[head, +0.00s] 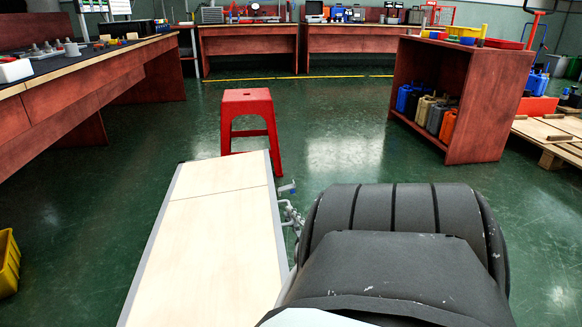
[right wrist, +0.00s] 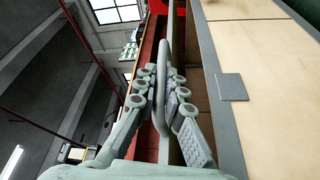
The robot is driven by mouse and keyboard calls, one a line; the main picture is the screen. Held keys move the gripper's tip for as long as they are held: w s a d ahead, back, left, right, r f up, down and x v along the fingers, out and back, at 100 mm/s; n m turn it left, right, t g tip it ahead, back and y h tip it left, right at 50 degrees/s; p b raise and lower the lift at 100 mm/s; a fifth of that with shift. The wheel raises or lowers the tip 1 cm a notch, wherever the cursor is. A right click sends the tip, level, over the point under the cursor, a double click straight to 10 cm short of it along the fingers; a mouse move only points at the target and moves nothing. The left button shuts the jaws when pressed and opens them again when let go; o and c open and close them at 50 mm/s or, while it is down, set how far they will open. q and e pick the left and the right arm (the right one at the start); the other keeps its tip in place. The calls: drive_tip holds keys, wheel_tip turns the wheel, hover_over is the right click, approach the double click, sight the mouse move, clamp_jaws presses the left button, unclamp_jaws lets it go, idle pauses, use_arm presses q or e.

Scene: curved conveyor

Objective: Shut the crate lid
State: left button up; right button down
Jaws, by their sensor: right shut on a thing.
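A long pale wooden panel with grey edging (head: 215,245), which looks like the crate lid, lies in front of me in the head view, a seam across its far part. It also fills the right of the right wrist view (right wrist: 262,105), with a small grey plate (right wrist: 230,87) at its edge. My right gripper (head: 290,212) is at the panel's right edge, partly hidden by my arm. In the right wrist view its fingers (right wrist: 164,78) are shut on a slim grey bar (right wrist: 165,35), which looks like a handle beside the panel. The crate's inside and my left gripper are not visible.
A red stool (head: 248,120) stands just beyond the panel's far end. A workbench (head: 95,75) runs along the left, and a red-brown shelf (head: 485,105) with jugs stands at the right. A yellow bin (head: 8,262) is at the left edge. Open green floor lies between.

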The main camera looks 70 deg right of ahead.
drive_tip(key=shift+d+r, duration=0.1)
drive_tip(key=shift+r, duration=0.15)
drive_tip(key=c, duration=1.9)
unclamp_jaws()
drive_tip(key=v, duration=0.7)
drive_tip(key=shift+s+a+f, duration=0.2)
drive_tip(key=shift+s, duration=0.05)
